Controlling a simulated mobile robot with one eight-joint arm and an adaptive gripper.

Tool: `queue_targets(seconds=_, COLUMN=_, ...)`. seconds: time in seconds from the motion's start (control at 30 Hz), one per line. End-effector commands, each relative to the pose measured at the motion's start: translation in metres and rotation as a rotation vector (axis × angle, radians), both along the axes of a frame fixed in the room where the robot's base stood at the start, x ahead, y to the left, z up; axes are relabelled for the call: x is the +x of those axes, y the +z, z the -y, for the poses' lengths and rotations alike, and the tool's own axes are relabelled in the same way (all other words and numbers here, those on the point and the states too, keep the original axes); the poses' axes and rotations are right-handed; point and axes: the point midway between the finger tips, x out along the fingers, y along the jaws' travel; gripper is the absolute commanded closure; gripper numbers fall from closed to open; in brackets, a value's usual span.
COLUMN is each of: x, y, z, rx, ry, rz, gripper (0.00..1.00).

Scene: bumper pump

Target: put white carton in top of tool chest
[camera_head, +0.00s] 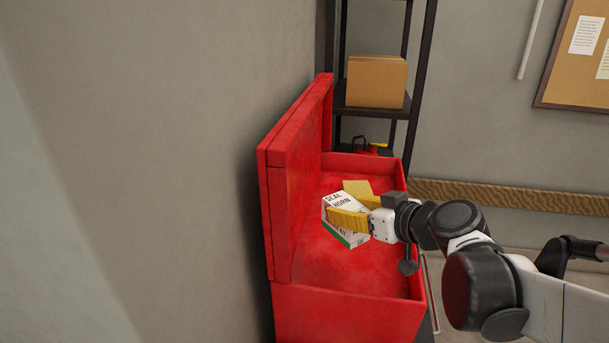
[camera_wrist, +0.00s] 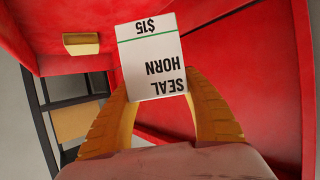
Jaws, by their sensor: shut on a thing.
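The white carton (camera_head: 337,202), printed "SEAL HORN" with a green stripe, is held inside the open top of the red tool chest (camera_head: 350,310). My gripper (camera_head: 347,207) has its yellow fingers shut on the carton's two sides. In the wrist view the carton (camera_wrist: 151,60) sits between my fingertips (camera_wrist: 158,88), its lettering upside down. The carton looks tilted in the head view. I cannot tell whether its lower end touches the chest floor. The chest lid (camera_head: 290,170) stands open on the left.
A dark shelf rack (camera_head: 372,112) stands behind the chest with a cardboard box (camera_head: 376,82) on it. A small yellowish block (camera_wrist: 82,43) shows against red in the wrist view. The front part of the chest top is clear.

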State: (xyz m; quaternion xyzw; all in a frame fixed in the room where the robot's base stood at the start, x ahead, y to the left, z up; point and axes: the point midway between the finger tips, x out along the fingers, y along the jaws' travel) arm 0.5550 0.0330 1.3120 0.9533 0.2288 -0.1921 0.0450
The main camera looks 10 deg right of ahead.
Motion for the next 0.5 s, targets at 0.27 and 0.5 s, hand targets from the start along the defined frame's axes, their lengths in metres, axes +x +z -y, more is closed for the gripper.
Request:
queue_targets(seconds=0.27, x=0.035, y=-0.024, z=0.000, rx=0.002, ry=0.001, rz=-0.001, gripper=0.90)
queue_targets(seconds=0.5, x=0.092, y=-0.058, z=0.000, rx=0.000, ry=0.001, rz=0.000, gripper=0.90)
